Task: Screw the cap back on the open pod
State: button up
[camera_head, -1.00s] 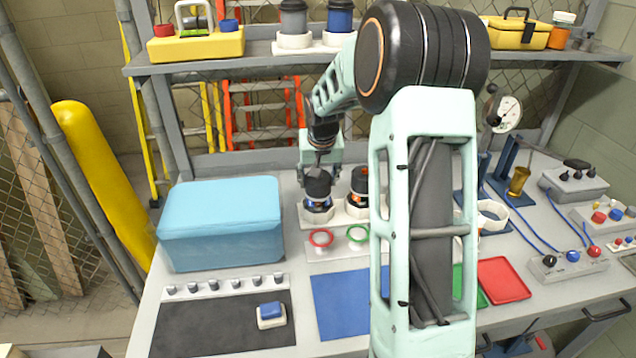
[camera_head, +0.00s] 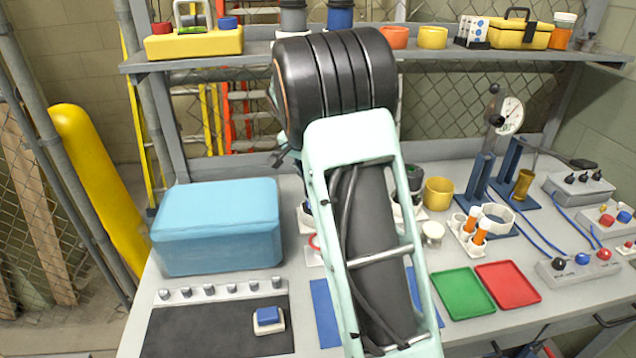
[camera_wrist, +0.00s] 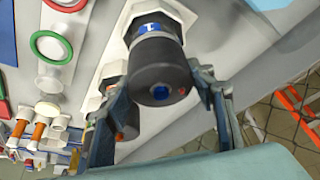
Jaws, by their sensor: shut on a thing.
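In the wrist view, my gripper (camera_wrist: 160,82) is closed about a dark grey cylindrical cap (camera_wrist: 158,72), one finger on each side. The cap's end has a blue centre and a small red dot. A blue-banded body (camera_wrist: 148,27) shows just beyond the cap, at a white holder. I cannot tell whether the cap is seated or tilted on it. Another dark-capped pod (camera_wrist: 128,118) with an orange part is partly hidden behind the left finger. In the head view, my arm hides my gripper and most of the pods.
A green ring (camera_wrist: 50,47) lies beside the holders. A blue box (camera_head: 218,228) stands left of my arm. Green (camera_head: 463,293) and red (camera_head: 508,283) trays lie to the right, near a yellow cup (camera_head: 438,192). The shelf (camera_head: 250,59) runs behind my arm.

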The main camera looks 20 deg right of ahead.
jog(key=m+g+p, duration=0.1)
jog(key=m, duration=0.3)
jog(key=shift+h+p, duration=0.3)
jog(key=shift+m+g, duration=0.4)
jog(key=shift+m, duration=0.1)
jog(key=o, duration=1.2)
jog(key=shift+c, duration=0.2)
